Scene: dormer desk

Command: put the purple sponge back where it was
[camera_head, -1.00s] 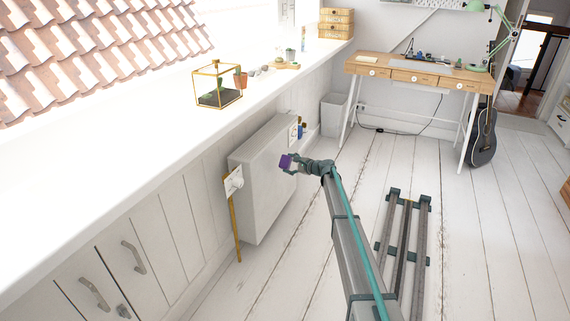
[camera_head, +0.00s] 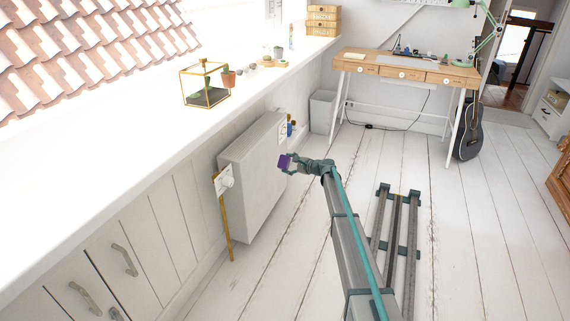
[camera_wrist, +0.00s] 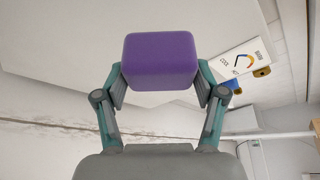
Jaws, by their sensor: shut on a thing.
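The purple sponge (camera_wrist: 160,62) is a rounded block held between the two fingers of my gripper (camera_wrist: 160,80) in the wrist view. In the wrist view a pale flat surface, which looks like the radiator, lies behind the sponge. I cannot tell the gap between them.
A long white ledge (camera_head: 120,165) runs above the radiator, with a gold-framed terrarium (camera_head: 206,98) and small pots on it. A wooden desk (camera_head: 405,70) and a guitar (camera_head: 468,132) stand at the back. The white plank floor (camera_head: 460,240) at right is mostly clear.

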